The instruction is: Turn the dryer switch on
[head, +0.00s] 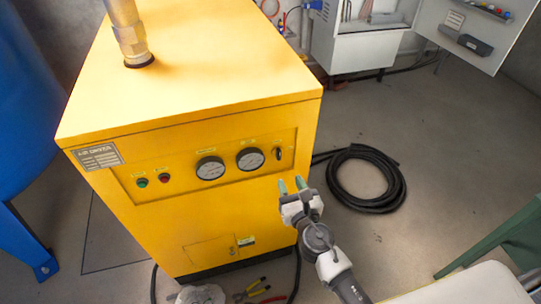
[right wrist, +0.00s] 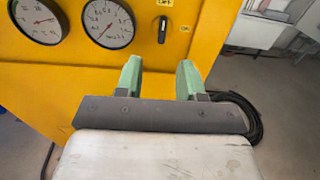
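The yellow air dryer (head: 190,80) stands in the middle of the head view. Its front panel has a small black switch (head: 278,153) at the right end, beside two round gauges. The switch also shows at the top of the right wrist view (right wrist: 162,28), above my fingertips. My right gripper (head: 292,186) is in front of the panel, a little below and right of the switch. Its two green fingers are apart with nothing between them (right wrist: 159,78). I cannot tell the switch's setting for sure. My left gripper is not in view.
A green and a red button (head: 163,178) sit at the panel's left. A coiled black hose (head: 398,190) lies on the floor at the right. Pliers (head: 252,290) lie on the floor by the dryer's base. A blue tank (head: 25,110) stands at the left, an open cabinet (head: 355,40) behind.

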